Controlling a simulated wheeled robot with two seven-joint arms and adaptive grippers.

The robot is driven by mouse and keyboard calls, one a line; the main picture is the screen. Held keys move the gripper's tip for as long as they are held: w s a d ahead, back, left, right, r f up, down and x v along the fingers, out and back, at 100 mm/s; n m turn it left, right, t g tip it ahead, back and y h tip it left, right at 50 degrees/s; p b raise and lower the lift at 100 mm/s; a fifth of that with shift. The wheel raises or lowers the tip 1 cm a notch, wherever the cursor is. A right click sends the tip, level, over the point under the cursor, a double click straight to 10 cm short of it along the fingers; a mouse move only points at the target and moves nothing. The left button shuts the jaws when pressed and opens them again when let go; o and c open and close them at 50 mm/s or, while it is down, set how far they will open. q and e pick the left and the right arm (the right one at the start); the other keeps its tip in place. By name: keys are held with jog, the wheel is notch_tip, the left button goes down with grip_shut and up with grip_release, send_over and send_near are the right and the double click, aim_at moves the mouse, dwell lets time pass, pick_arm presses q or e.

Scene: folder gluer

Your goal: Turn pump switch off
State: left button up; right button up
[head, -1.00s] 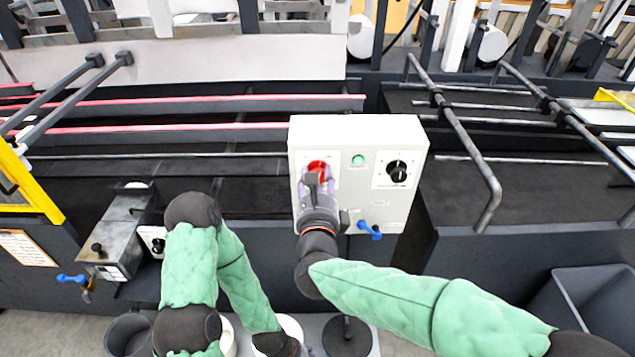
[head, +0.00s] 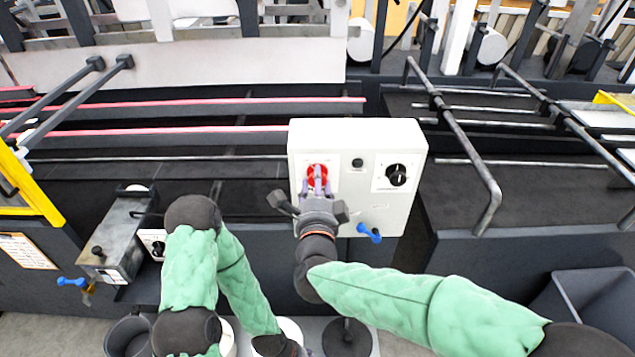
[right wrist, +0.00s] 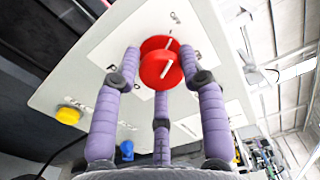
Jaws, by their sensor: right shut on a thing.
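The pump switch is a red rotary knob (head: 317,172) on the left of the light grey control box (head: 408,205). It also shows in the right wrist view (right wrist: 160,64), with a white line across its face. My right gripper (head: 319,180) is shut on this red knob, its purple fingers around the sides. The round lamp (head: 357,162) beside the knob is dark. My left arm reaches down at the lower left; its gripper (head: 290,347) is only partly seen at the bottom edge, and its jaws are hidden.
A black rotary knob (head: 397,174) is at the box's right, and a blue valve handle (head: 369,232) is below. A yellow button (right wrist: 68,115) shows on the box's side in the wrist view. A glue unit (head: 118,240) stands left. Bent bars (head: 489,195) lie right.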

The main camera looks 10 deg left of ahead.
jog(key=shift+a+r+n, duration=0.1)
jog(key=shift+r+n, duration=0.3)
jog(key=shift+n, duration=0.1)
jog(key=o, duration=1.1)
jog(key=shift+a, duration=0.1)
jog(key=shift+f, duration=0.25)
jog(key=s, duration=0.4)
jog(key=s+d, duration=0.1)
jog(key=s, duration=0.3)
jog(key=s+d, duration=0.1)
jog(key=s, duration=0.2)
jog(key=shift+s+d, duration=0.2)
jog(key=shift+s, duration=0.2)
